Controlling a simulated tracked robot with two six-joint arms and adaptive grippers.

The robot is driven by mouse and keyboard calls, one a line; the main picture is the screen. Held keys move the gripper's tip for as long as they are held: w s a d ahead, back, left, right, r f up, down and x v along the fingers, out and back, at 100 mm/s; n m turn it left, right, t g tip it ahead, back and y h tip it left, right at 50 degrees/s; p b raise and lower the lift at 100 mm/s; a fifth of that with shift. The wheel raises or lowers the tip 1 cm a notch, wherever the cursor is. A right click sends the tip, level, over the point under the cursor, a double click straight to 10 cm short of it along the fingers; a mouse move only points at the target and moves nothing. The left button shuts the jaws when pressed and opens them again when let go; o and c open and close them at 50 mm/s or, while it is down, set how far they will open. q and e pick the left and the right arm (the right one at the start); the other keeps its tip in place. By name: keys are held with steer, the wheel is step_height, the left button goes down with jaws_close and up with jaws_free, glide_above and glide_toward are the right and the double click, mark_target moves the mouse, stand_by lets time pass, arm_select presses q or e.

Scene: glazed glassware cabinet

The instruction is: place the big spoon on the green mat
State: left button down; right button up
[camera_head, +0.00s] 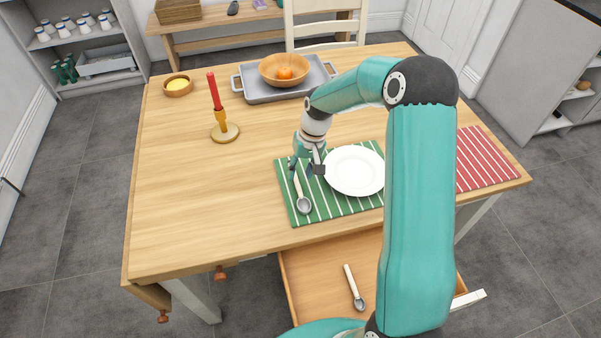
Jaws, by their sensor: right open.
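A spoon (304,205) with a pale handle and grey bowl lies on the green striped mat (336,206), left of a white plate (354,171). Its bowl points toward the front edge, and my gripper partly hides the handle end. My right gripper (306,168) is open at the handle end of this spoon, close above the mat; I cannot tell whether it touches the handle. Another spoon (354,287) lies in the open drawer (315,292) below the table's front edge. Which spoon is larger is hard to tell. My left gripper is out of view.
A red candle in a holder (225,132), a small yellow-filled bowl (178,86) and a grey tray (279,94) with a wooden bowl (284,68) stand farther back. A red striped mat (486,161) is at right. The table's left front (195,205) is clear.

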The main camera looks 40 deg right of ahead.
step_height(320, 180, up, 8)
steer(key=d+p, duration=0.1)
steer(key=p, duration=0.3)
steer(key=shift+s+d, duration=0.2)
steer(key=shift+s, duration=0.2)
